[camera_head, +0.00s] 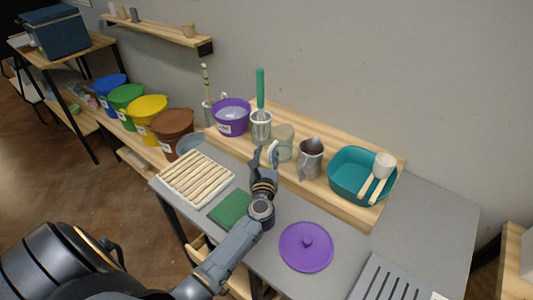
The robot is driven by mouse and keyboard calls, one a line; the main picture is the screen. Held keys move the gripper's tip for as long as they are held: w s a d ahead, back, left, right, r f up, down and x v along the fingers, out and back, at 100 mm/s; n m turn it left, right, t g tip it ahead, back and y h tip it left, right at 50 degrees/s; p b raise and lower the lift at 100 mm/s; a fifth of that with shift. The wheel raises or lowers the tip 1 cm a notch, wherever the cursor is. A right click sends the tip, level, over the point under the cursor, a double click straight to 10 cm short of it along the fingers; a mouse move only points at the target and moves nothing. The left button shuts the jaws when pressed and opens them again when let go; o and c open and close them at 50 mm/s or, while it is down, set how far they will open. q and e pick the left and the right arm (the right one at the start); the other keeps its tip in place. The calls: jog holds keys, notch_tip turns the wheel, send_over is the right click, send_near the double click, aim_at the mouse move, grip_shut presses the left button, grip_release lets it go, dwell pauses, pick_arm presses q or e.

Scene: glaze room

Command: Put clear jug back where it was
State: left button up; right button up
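The clear jug (284,142) is see-through and greenish. It appears upright on the raised wooden shelf (338,205) along the wall, between the white cup with the green-handled tool and the metal jug. A pale curved part, seemingly its handle, shows on its left side. My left gripper (264,154) is at that left side, close to the pale part. Its two dark fingers look apart. Whether they touch the handle is too small to tell. My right gripper is not in view.
A purple lid (306,247), green pad (230,209) and slatted rack (196,177) lie on the grey table.

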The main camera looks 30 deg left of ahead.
pick_arm(q)
jog(key=b+v, duration=0.1)
jog(key=v, duration=1.1)
jog(key=shift+r+b, duration=0.25)
jog(key=shift+b, duration=0.05)
dwell(0.9)
